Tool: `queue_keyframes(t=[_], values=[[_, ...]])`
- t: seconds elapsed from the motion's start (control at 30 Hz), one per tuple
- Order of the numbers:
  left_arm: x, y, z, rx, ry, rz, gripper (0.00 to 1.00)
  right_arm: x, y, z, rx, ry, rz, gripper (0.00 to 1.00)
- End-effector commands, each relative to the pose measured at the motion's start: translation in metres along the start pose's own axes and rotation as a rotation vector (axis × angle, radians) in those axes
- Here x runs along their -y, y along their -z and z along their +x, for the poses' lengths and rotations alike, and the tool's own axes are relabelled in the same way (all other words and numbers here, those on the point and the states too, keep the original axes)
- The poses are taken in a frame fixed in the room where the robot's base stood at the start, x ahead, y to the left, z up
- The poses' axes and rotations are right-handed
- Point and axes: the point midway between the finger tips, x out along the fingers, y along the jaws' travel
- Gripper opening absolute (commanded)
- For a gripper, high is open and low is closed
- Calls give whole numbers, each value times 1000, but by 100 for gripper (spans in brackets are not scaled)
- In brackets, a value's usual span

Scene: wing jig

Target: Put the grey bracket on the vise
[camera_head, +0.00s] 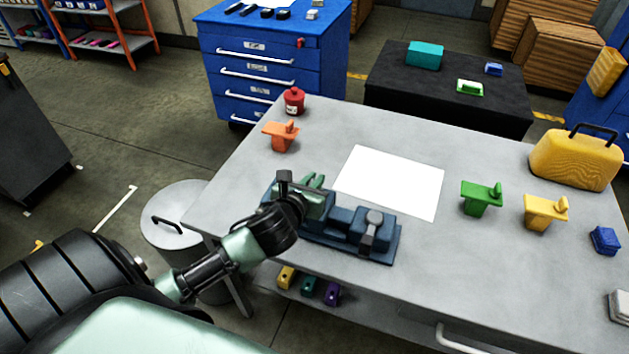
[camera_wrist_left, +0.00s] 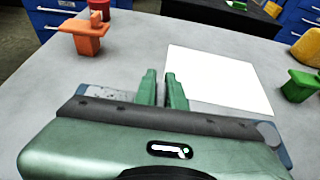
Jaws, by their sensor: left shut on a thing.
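The blue vise (camera_head: 346,222) stands at the near left edge of the grey table. My left gripper (camera_head: 316,182) is over the left part of the vise, its green fingers pointing away from me. In the left wrist view, the fingers (camera_wrist_left: 163,90) are a small gap apart, and parts of the vise (camera_wrist_left: 272,134) show at both sides of the gripper body. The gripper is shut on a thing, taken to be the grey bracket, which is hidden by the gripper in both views. How it sits against the vise cannot be told. My right gripper is not in view.
A white sheet (camera_head: 392,181) lies behind the vise. Orange (camera_head: 281,136), green (camera_head: 481,197) and yellow (camera_head: 543,212) brackets stand on the table (camera_head: 330,118).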

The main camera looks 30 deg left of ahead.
Motion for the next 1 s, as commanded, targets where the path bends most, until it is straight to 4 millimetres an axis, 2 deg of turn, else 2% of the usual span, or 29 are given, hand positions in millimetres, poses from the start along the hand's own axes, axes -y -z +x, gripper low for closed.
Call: queue_keyframes(t=[0.33, 0.37, 0.4, 0.43, 0.8, 1.0], values=[[0, 2, 1, 2, 0, 2, 0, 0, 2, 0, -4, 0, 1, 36], [0, 3, 1, 0, 0, 1, 16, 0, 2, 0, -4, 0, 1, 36], [0, 2, 1, 0, 0, 1, 27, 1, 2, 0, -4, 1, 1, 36], [0, 2, 1, 0, 0, 1, 32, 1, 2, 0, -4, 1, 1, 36], [0, -1, -1, 1, 1, -1, 32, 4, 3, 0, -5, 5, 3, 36], [0, 1, -31, -1, 3, 2, 32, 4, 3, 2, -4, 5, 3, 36]])
